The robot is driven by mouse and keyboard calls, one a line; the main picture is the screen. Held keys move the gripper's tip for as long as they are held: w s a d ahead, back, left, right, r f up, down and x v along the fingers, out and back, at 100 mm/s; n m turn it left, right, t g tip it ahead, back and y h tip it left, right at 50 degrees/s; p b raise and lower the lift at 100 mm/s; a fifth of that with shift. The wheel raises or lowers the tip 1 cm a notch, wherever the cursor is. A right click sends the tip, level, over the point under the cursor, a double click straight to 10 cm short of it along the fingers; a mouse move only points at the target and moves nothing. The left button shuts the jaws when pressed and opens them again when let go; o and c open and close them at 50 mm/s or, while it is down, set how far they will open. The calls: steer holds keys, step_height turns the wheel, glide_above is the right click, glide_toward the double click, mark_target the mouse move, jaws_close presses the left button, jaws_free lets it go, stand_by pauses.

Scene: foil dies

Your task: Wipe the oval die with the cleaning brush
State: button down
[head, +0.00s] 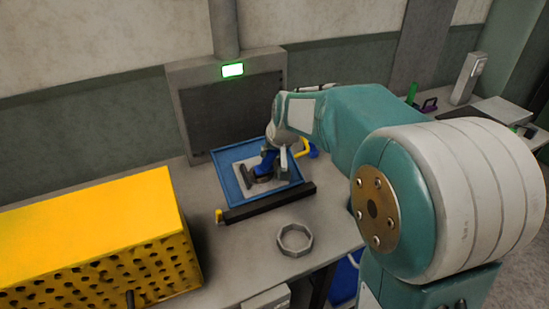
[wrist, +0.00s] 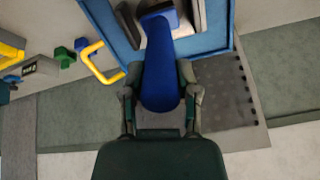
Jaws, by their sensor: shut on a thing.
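My gripper (wrist: 160,98) is shut on the blue handle of the cleaning brush (wrist: 159,65). In the head view the brush (head: 267,163) is tilted down into a blue-rimmed tray (head: 226,183), with its lower end at a dark piece on a light grey surface. I cannot tell whether that dark piece is the brush head or the oval die. In the wrist view dark and grey parts flank the brush's far end inside the blue rim (wrist: 236,20). My gripper and the brush hide part of the tray, and I cannot make out the oval die for certain.
A perforated yellow box (head: 95,235) stands left. A dark panel with a green light (head: 232,70) stands behind. A yellow handle (wrist: 98,62) is close beside my gripper.

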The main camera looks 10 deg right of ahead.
steer(key=shift+w+a+r, duration=0.2)
steer(key=shift+w+r, duration=0.25)
steer(key=shift+w, duration=0.4)
steer(key=shift+w+a+r, duration=0.15)
steer(key=shift+w+r, duration=0.3)
steer(key=shift+w, duration=0.35)
steer(key=shift+s+d+f, duration=0.2)
steer(key=shift+s+f, duration=0.35)
steer(key=shift+s, duration=0.3)
steer(key=shift+s+d+f, duration=0.15)
steer(key=shift+s+f, duration=0.35)
steer(key=shift+s, duration=0.3)
steer(key=shift+s+d+f, duration=0.15)
steer(key=shift+s+f, duration=0.25)
steer(key=shift+s, duration=0.4)
steer(key=shift+s+d+f, duration=0.15)
steer(key=shift+s+f, duration=0.25)
steer(key=shift+s, duration=0.4)
steer(key=v, duration=0.6)
